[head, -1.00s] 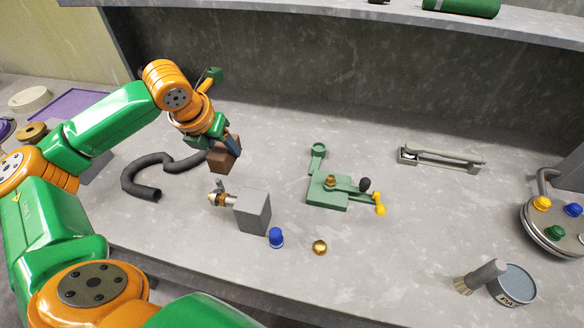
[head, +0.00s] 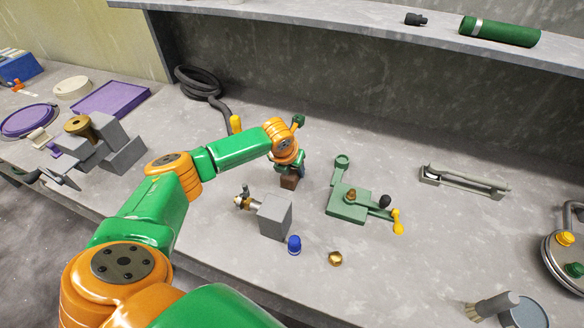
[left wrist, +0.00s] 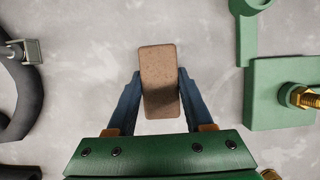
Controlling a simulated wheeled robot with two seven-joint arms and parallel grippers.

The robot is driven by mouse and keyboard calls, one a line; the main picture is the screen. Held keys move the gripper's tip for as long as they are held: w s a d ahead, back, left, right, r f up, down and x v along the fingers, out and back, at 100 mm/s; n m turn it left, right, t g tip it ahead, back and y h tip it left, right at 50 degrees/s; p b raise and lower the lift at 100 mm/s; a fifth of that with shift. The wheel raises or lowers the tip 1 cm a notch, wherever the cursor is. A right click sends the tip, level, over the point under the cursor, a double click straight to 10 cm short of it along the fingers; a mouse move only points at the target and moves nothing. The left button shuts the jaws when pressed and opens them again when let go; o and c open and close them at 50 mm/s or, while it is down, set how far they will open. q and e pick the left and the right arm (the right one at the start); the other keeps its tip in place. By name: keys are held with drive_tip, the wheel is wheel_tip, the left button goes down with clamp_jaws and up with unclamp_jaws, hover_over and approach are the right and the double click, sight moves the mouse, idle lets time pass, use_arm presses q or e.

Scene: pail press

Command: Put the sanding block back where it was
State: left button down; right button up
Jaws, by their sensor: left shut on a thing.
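The sanding block is a brown block (head: 289,182), held upright behind the grey block with the brass fitting. In the left wrist view the block (left wrist: 159,85) sits between both blue fingers. My left gripper (head: 290,173) is shut on it and points down at the counter. Its fingers (left wrist: 159,78) touch the block's two sides in the wrist view. I cannot tell whether the block's lower end touches the counter. My right gripper is not in view.
A grey block with a brass fitting (head: 275,216) stands just in front. A green fixture (head: 347,206) with a yellow-handled crank is to the right. A blue cap (head: 294,245) and a brass dome (head: 335,258) lie nearer. The counter behind the gripper is mostly clear.

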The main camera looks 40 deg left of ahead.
use_arm(q)
drive_tip(key=shift+c, duration=1.4)
unclamp_jaws()
drive_tip(key=shift+r, duration=0.1)
drive_tip(key=v, duration=1.2)
drive_tip(key=shift+s+a, duration=0.1)
